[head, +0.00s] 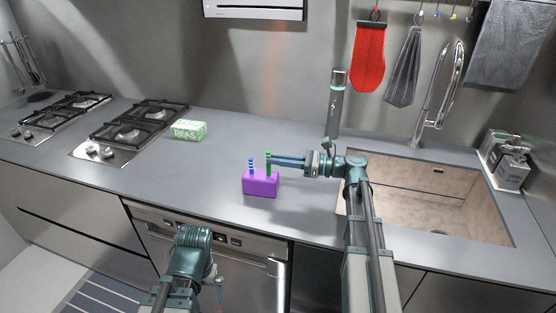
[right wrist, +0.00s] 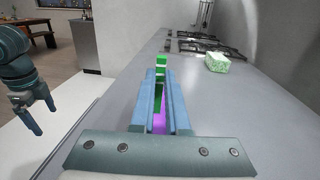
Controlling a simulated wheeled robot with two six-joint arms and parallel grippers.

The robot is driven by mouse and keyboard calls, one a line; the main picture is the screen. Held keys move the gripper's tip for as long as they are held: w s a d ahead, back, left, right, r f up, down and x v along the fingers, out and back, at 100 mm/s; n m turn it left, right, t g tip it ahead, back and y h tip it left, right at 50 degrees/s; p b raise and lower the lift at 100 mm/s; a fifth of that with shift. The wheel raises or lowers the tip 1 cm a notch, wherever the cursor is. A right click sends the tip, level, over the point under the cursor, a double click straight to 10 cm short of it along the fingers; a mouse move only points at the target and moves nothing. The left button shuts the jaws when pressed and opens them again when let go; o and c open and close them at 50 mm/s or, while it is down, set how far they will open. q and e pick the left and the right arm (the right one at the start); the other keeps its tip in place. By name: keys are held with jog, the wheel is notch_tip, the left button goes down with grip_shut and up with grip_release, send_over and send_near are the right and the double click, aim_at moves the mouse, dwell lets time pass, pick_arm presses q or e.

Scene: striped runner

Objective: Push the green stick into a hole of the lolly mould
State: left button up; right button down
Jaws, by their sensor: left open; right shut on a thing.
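The purple lolly mould (head: 261,187) stands on the grey counter, with a blue striped stick (head: 251,166) upright in its left part. The green stick (head: 268,162) is upright over the mould's right part. Its lower end meets the mould's top; I cannot tell how deep it sits. My right gripper (head: 272,159) reaches in from the right and is shut on the green stick, which also shows at the fingertips in the right wrist view (right wrist: 161,65). A strip of the mould shows between the fingers (right wrist: 158,123). My left gripper (right wrist: 45,120) is open and empty, low in front of the counter.
A green box (head: 188,130) lies on the counter behind and left of the mould, near the gas hobs (head: 130,130). A sink (head: 430,200) with a tall tap is at the right. The counter around the mould is clear.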

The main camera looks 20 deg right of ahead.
jog(key=shift+f+b, duration=1.6)
jog(key=shift+f, duration=0.05)
dwell(0.6)
jog(key=c, duration=0.8)
grip_release()
jog(key=shift+c, duration=0.2)
jog(key=shift+d, duration=0.1)
jog(key=v, duration=1.3)
jog(key=shift+d, duration=0.3)
jog(key=shift+s, duration=0.15)
